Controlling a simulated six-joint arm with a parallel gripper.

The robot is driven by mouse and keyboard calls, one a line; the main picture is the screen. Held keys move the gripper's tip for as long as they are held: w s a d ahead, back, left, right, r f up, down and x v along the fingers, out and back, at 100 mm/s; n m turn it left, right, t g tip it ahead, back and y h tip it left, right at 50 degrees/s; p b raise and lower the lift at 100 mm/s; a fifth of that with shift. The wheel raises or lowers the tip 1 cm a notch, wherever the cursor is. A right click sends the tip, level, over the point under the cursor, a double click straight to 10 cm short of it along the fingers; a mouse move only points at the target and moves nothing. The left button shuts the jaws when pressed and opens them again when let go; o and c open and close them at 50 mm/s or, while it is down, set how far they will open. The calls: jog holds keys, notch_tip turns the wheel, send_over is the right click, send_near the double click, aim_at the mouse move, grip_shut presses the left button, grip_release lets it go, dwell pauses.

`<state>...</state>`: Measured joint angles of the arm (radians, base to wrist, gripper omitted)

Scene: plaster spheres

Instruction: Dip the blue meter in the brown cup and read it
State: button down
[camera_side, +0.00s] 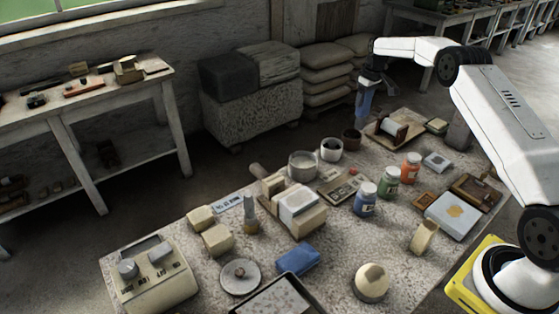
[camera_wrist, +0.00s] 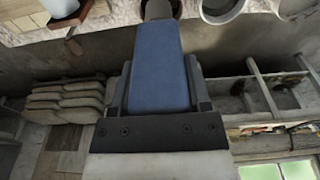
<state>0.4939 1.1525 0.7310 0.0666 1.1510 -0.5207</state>
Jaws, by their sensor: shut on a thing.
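The blue meter (camera_side: 364,104) is held upright in my gripper (camera_side: 369,80), its lower end just above and behind the right side of the small brown cup (camera_side: 351,139) in the side view. In the wrist view the blue meter (camera_wrist: 160,70) fills the middle, between the two dark fingers of my gripper (camera_wrist: 160,92). Its grey far end (camera_wrist: 158,10) reaches the top edge, against a brownish round shape that looks like the cup. I cannot tell whether the tip is inside the cup. The meter's display does not show.
A white cup (camera_side: 331,150) and a wider pale bowl (camera_side: 302,165) stand left of the brown cup. A wooden tray (camera_side: 381,137) with a pale roll lies to its right. Several paint jars, including a blue one (camera_side: 366,199), stand nearer. Sacks (camera_side: 325,75) are piled behind.

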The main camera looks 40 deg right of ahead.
jog(key=shift+w+f, duration=0.45)
jog(key=shift+w, duration=0.2)
jog(key=shift+w+f, duration=0.45)
jog(key=shift+w, duration=0.15)
jog(key=shift+f, duration=0.1)
jog(key=shift+f, duration=2.9)
jog(key=shift+f, duration=0.7)
dwell(0.5)
notch_tip(320, 180, up, 7)
dwell(1.1)
jog(key=shift+s+r, duration=0.15)
jog(key=shift+r, duration=0.05)
dwell(0.4)
